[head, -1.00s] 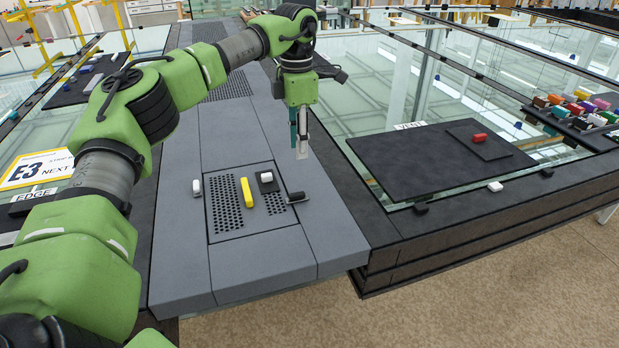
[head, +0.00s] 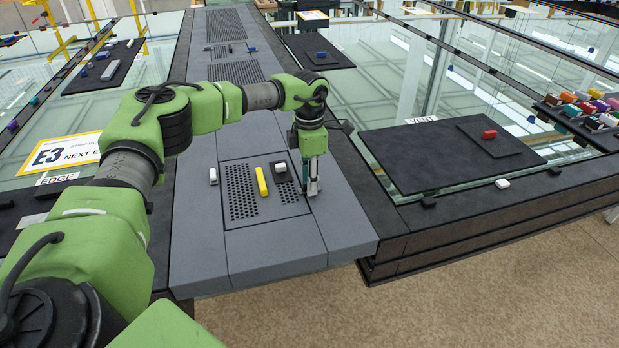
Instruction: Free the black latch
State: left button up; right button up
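A grey vent panel (head: 240,220) with perforated patches lies in the grey walkway. A yellow handle (head: 262,182) stands near its middle. A white latch (head: 213,176) is at its left edge. The black latch was at the panel's right edge; my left gripper now covers that spot, and I cannot make the latch out clearly. My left gripper (head: 312,188) points down there, its fingertips at or just above the latch. I cannot tell whether its fingers are apart or touch the latch. My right gripper is out of view.
A small white piece on a dark pad (head: 281,169) sits close left of my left gripper. Right of the walkway, a black VENT board (head: 420,165) carries a red block (head: 489,134). A white block (head: 502,183) lies on the dark rail.

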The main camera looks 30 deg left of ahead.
pick_arm(q)
grip_shut()
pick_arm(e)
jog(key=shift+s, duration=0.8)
